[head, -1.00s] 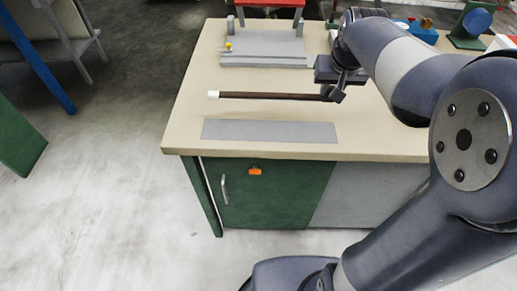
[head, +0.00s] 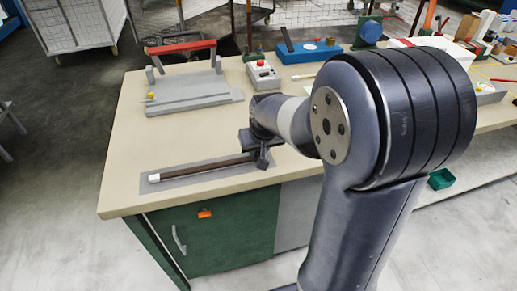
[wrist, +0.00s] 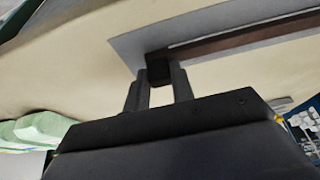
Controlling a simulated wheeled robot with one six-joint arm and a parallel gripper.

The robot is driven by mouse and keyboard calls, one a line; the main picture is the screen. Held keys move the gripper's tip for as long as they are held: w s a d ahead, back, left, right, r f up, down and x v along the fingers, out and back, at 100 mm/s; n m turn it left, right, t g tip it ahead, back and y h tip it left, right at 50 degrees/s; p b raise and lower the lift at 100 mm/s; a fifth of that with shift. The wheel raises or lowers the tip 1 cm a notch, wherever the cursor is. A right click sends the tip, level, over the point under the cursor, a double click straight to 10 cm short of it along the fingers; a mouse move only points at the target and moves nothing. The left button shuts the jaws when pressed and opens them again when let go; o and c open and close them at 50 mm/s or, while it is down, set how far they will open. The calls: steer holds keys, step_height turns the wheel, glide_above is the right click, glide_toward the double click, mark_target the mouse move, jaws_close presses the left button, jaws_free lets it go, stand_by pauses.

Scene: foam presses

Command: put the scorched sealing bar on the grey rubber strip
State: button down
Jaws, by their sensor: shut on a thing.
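The sealing bar (head: 205,169) is a long dark brown bar with a white left end. My gripper (head: 262,158) is shut on its right end. In the wrist view the fingers (wrist: 158,82) close on the bar's black end, and the brown bar (wrist: 240,42) runs off to the right. The grey rubber strip (head: 185,182) lies flat near the table's front edge. The bar lies lengthwise over it, roughly parallel, with grey showing along both sides. The strip also shows in the wrist view (wrist: 132,42). I cannot tell whether bar and strip touch.
A grey press with a red bar (head: 190,92) stands behind on the beige table (head: 125,140). A control box with a red button (head: 262,74) and a blue block (head: 310,52) stand farther back. The tabletop between press and strip is clear.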

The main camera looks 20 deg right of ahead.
steer(key=shift+f, duration=0.15)
steer(key=c, duration=1.2)
jaws_free()
steer(key=shift+r, duration=0.35)
steer(key=v, duration=1.1)
steer(key=shift+r+p, duration=0.3)
steer(key=shift+p, duration=0.05)
steer(key=shift+s, duration=0.1)
